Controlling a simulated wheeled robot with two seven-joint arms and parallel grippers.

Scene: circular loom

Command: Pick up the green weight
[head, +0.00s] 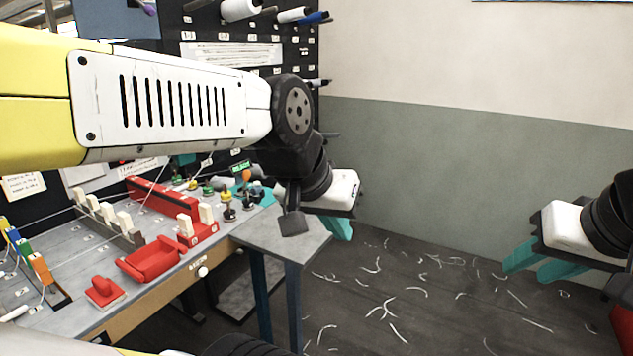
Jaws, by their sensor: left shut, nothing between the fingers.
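My left arm crosses the picture from the left, and its gripper (340,228) hangs past the right end of the workbench with its teal fingers together and empty. Several small knobbed pieces stand at the far right of the bench, left of and behind that gripper. One small greenish piece (208,189) is among them, but it is too small to be sure it is the green weight. The left arm hides part of this area. My right gripper (538,268) is at the right edge, over the floor, with its two teal fingers apart and nothing between them.
The grey workbench (60,275) carries a red tray (150,258), a red block with a knob (104,291) and red and grey racks with pale pegs. A black board (290,55) with spools stands behind. The floor (430,305), strewn with pale scraps, is otherwise open.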

